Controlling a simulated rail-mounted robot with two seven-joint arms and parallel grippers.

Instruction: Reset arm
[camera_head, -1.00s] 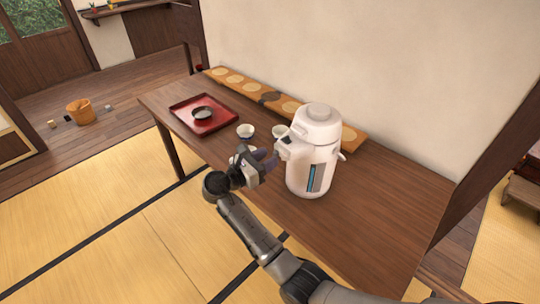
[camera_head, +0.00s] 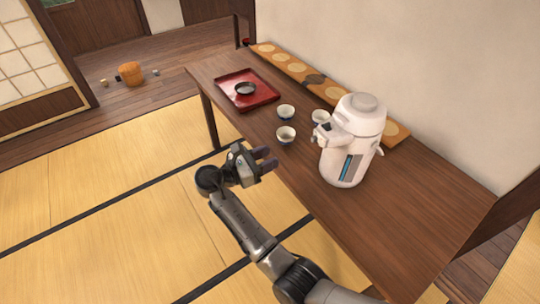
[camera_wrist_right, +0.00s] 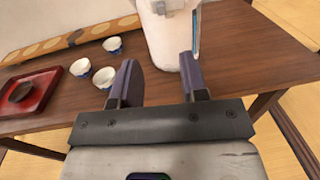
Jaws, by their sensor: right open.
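My right gripper (camera_head: 266,159) is open and empty in the head view, just off the front edge of the wooden table (camera_head: 400,224). Its two fingers also show in the right wrist view (camera_wrist_right: 157,80), spread apart with nothing between them. The white electric pot (camera_head: 352,142) stands upright on the table, to the right of the gripper and apart from it. In the right wrist view the pot (camera_wrist_right: 168,35) stands beyond the fingers. My left gripper is not in view.
Small white cups (camera_head: 286,135) stand between the pot and a red tray (camera_head: 232,82) holding a dark bowl (camera_head: 245,88). A long patterned board (camera_head: 297,68) lies along the wall. A wooden bucket (camera_head: 131,74) stands on the far floor. The tatami (camera_head: 110,200) left of the table is clear.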

